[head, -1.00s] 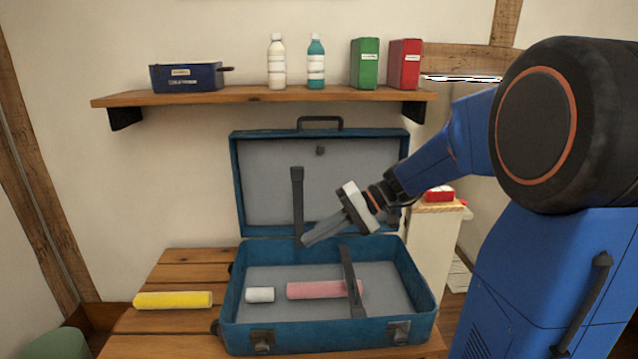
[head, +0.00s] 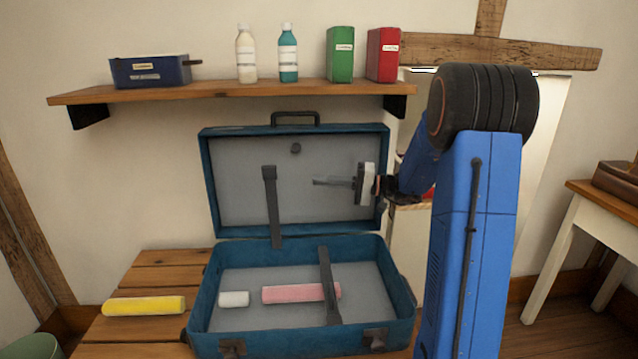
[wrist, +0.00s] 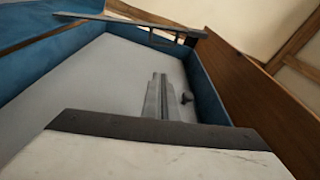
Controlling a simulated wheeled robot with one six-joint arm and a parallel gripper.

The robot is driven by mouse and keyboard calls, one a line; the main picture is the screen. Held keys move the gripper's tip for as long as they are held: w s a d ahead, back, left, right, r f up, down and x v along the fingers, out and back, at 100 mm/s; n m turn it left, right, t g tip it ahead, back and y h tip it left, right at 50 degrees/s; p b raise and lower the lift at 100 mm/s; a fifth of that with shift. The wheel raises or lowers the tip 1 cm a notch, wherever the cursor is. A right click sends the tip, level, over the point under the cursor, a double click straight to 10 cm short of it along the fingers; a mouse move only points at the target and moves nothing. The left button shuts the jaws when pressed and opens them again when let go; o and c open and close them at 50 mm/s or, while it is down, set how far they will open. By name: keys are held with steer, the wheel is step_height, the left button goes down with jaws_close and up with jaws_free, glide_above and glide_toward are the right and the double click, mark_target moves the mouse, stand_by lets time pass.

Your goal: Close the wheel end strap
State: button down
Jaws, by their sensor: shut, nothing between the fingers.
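An open blue case (head: 200,322) with a grey lining sits on the wooden table. Its left dark strap (head: 271,205) stands upright in front of the raised lid (head: 232,180). Its right dark strap (head: 326,275) runs from the back rim down across a pink roll (head: 285,294). I cannot tell which strap is at the wheel end. My gripper (head: 316,181) is shut and empty, in front of the lid's right half, to the right of the upright strap and apart from it. In the wrist view, the shut fingers (wrist: 161,95) point along the grey lining, by a small dark knob (wrist: 187,98).
A white roll (head: 234,299) lies in the case, left of the pink one. A yellow roll (head: 145,306) lies on the table (head: 160,268) to the left. A wall shelf (head: 200,91) with a blue box, bottles and cartons hangs above the lid. A side table (head: 590,197) stands far right.

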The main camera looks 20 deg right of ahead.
mark_target(274, 208)
steer(key=w+a, duration=0.2)
steer(key=a, duration=0.8)
steer(key=shift+w+a, duration=0.3)
steer(key=shift+a, duration=0.05)
steer(key=shift+f, duration=0.1)
